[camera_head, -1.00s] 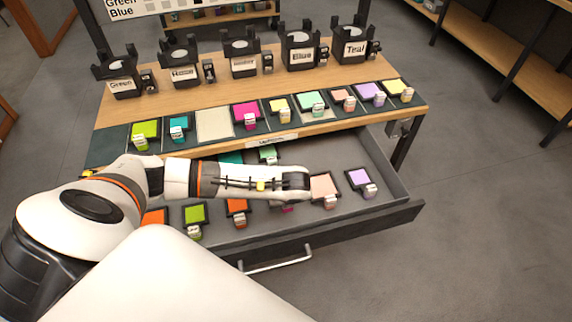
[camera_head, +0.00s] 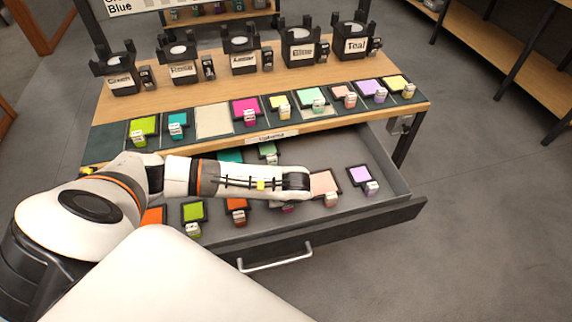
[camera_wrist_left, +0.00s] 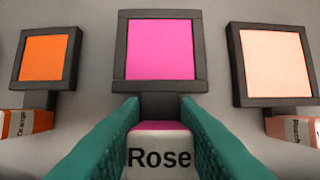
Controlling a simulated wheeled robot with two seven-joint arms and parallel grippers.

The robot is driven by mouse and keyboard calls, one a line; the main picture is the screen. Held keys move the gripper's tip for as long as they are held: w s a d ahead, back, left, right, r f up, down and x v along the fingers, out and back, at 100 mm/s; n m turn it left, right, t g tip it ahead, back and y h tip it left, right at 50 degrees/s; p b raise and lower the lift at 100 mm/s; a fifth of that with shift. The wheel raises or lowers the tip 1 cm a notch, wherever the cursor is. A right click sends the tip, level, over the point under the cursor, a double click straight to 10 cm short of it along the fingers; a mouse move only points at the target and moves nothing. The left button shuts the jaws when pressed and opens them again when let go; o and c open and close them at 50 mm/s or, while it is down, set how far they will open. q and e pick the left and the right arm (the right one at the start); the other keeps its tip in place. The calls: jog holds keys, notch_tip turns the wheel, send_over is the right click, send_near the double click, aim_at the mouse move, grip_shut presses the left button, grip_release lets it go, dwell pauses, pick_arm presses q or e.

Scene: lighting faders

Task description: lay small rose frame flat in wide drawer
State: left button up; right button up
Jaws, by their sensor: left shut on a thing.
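The small rose frame (camera_wrist_left: 160,50) has a magenta pane in a dark square border and a tab marked "Rose". In the left wrist view it appears flat against the grey floor of the wide drawer (camera_head: 262,228). My left gripper (camera_wrist_left: 160,108), with teal fingers, is shut on its tab. In the head view the gripper end of my left arm (camera_head: 294,183) is over the middle of the open drawer and hides nearly all of the frame; only a sliver of pink shows below it. I cannot tell whether the frame fully touches the floor. My right gripper is out of view.
An orange frame (camera_wrist_left: 45,55) lies close on the left and a peach frame (camera_wrist_left: 276,62) close on the right. Lilac (camera_head: 360,174) and lime (camera_head: 194,211) frames also lie in the drawer. Larger frames, including magenta (camera_head: 245,107), line the bench's front. The drawer's right end has bare floor.

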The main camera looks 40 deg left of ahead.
pick_arm(q)
jog(key=shift+f+b, duration=1.2)
jog(key=shift+f, duration=0.15)
jog(key=o, duration=1.1)
jog(key=w+a+r+p+v, duration=0.1)
jog(key=p+v, duration=0.4)
jog(key=v, duration=1.3)
jog(key=shift+a+r, duration=0.25)
jog(key=shift+a, duration=0.1)
jog(key=shift+w, duration=0.15)
